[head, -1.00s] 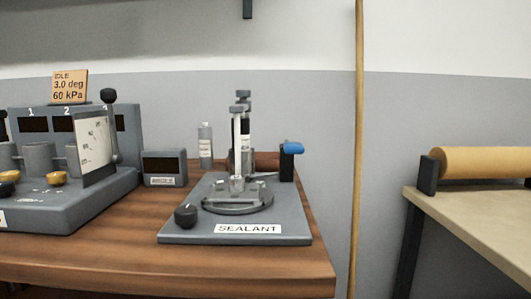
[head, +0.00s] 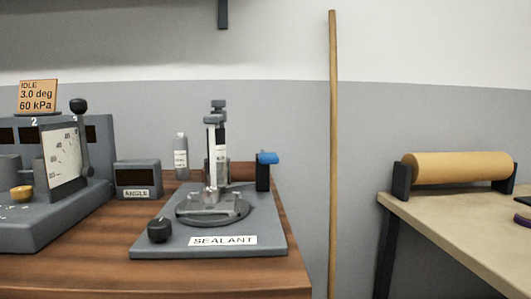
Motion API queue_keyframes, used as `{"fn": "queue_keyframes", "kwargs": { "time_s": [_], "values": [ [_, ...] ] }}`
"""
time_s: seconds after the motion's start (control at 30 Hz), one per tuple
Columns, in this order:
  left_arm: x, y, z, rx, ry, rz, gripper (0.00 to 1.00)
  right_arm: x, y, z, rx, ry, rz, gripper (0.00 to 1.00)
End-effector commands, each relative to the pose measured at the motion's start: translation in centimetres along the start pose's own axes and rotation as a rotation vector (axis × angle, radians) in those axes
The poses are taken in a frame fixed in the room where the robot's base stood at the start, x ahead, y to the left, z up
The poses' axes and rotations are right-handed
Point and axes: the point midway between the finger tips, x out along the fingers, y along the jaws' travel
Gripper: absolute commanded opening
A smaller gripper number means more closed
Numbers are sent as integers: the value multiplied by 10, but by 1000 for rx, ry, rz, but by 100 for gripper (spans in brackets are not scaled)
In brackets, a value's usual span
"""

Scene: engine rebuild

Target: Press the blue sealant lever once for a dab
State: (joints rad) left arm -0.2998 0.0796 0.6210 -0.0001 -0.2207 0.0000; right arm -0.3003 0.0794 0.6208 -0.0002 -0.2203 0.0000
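The sealant station stands near the right edge of the wooden bench, with a grey base (head: 210,246) and a white SEALANT label (head: 222,240). The blue lever (head: 267,158) sticks out at the top of a black post (head: 263,178) on the station's right side. An upright dispenser column (head: 217,150) rises behind a round grey plate (head: 212,209). A black knob (head: 159,230) sits at the front left of the base. Neither of my grippers is in view.
A grey ANGLE box (head: 138,178) and a small bottle (head: 181,157) stand left of the station. A gauge panel (head: 62,155) is further left. A wooden pole (head: 333,150) stands right of the bench. A second table (head: 460,222) carries a yellow roll (head: 462,167).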

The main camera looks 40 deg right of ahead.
Motion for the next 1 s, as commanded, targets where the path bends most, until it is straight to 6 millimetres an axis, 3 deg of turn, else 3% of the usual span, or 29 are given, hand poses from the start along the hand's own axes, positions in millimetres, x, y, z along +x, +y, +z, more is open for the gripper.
{"fn": "queue_keyframes", "kwargs": {
  "time_s": [0.03, 0.17, 1.0],
  "values": [
    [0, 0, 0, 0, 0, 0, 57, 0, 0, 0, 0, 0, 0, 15],
    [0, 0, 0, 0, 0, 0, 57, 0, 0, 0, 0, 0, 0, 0],
    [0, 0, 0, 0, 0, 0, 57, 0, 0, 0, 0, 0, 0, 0]
  ]
}}
